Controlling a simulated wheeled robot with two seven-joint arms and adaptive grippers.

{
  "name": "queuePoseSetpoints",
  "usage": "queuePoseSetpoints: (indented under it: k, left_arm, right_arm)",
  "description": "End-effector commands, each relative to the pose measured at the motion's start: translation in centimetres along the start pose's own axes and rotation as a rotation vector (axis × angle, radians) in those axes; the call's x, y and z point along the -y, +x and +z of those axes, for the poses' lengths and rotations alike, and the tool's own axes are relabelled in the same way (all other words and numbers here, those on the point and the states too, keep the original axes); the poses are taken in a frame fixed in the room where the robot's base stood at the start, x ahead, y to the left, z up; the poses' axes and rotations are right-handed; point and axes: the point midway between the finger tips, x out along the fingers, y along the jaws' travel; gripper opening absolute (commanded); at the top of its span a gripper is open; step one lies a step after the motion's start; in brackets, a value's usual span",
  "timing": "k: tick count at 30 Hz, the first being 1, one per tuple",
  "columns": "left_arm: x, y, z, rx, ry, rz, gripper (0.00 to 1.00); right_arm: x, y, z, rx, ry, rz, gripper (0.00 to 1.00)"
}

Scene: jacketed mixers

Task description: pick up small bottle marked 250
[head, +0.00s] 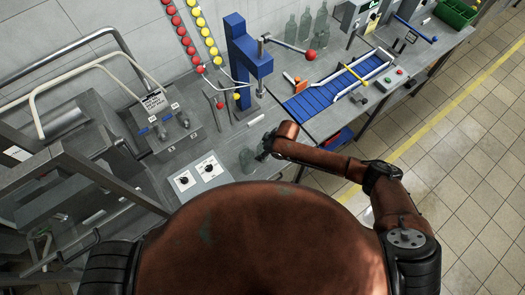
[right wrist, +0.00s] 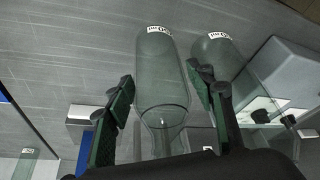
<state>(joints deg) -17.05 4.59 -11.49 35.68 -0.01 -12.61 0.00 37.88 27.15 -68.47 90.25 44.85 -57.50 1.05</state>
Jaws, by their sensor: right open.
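In the right wrist view my right gripper (right wrist: 160,74) is open, with its two dark green finger pads on either side of a clear greenish bottle (right wrist: 160,92). The bottle's neck points toward the palm; a gap shows on its left, and I cannot tell whether the right pad touches it. Its small white label is too small to read surely. A second bottle (right wrist: 224,52) with a similar label stands just right, partly behind the right finger. In the head view the right gripper (head: 264,150) is over the grey bench, beside a faint glass bottle (head: 247,160). My left gripper is out of view.
A white control box (head: 199,176) with dials stands left of the right gripper. A blue column press (head: 240,55) and a blue roller conveyor (head: 325,90) stand behind it. Several glass bottles (head: 305,25) stand at the back wall. A white cylinder (head: 256,119) lies on the bench.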

Motion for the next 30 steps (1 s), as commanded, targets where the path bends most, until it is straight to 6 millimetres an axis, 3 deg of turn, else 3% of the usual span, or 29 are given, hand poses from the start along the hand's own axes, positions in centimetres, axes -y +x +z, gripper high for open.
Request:
queuePoseSetpoints:
  k: [7,24,30]
  left_arm:
    - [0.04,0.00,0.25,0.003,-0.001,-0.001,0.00]
    - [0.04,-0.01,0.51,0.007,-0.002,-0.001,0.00]
    - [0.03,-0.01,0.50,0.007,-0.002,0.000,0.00]
  right_arm:
    - [-0.01,0.15,0.03,0.000,0.001,0.000,0.49]
    - [0.00,0.10,-0.06,-0.001,0.000,0.000,0.11]
    - [-0.01,0.08,-0.08,-0.002,0.000,0.000,0.11]
